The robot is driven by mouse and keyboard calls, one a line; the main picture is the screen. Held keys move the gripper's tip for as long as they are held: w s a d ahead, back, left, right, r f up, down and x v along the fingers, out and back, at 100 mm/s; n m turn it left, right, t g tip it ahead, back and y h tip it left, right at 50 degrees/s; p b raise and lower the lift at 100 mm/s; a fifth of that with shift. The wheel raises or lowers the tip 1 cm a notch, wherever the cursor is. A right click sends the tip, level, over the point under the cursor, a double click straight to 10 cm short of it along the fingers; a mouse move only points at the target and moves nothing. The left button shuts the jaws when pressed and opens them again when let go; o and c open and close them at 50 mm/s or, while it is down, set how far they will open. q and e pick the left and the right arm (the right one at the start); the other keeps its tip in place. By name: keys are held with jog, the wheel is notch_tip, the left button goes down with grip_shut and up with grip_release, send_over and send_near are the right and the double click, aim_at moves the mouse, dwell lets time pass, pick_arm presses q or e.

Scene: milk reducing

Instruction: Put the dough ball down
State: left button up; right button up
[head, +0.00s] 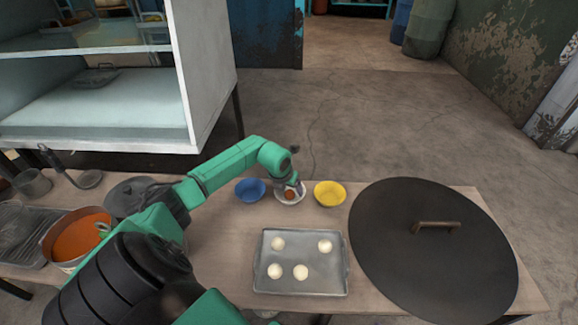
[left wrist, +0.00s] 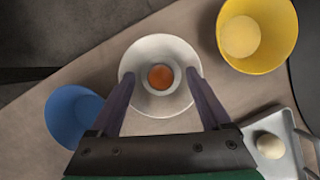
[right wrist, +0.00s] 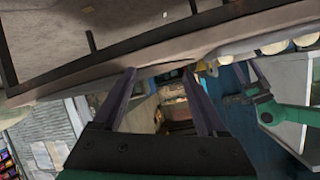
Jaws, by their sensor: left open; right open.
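Several pale dough balls rest apart on the grey metal tray (head: 320,262), among them a back left dough ball (head: 278,243) and a back right dough ball (head: 324,246). One tray dough ball (left wrist: 269,146) also shows in the left wrist view. My left gripper (head: 292,186) is open and empty over the white dish (left wrist: 141,61), which holds a small round orange-brown thing (left wrist: 161,77); the fingers are spread to either side of it. My right gripper (right wrist: 165,85) is open and empty in the right wrist view, near the table edge.
A blue bowl (head: 250,190) and a yellow bowl (head: 330,194) flank the white dish. The yellow bowl shows a pale round area inside. A large dark lid (head: 400,235) covers the table's right side. A pot of orange liquid (head: 80,238) stands at left.

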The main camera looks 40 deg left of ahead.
aim_at(289, 192)
pick_arm(q)
jog(key=shift+r, duration=0.1)
notch_tip(289, 192, up, 7)
jog(key=p, duration=0.6)
jog(key=shift+r, duration=0.1)
jog(key=shift+f, duration=0.2)
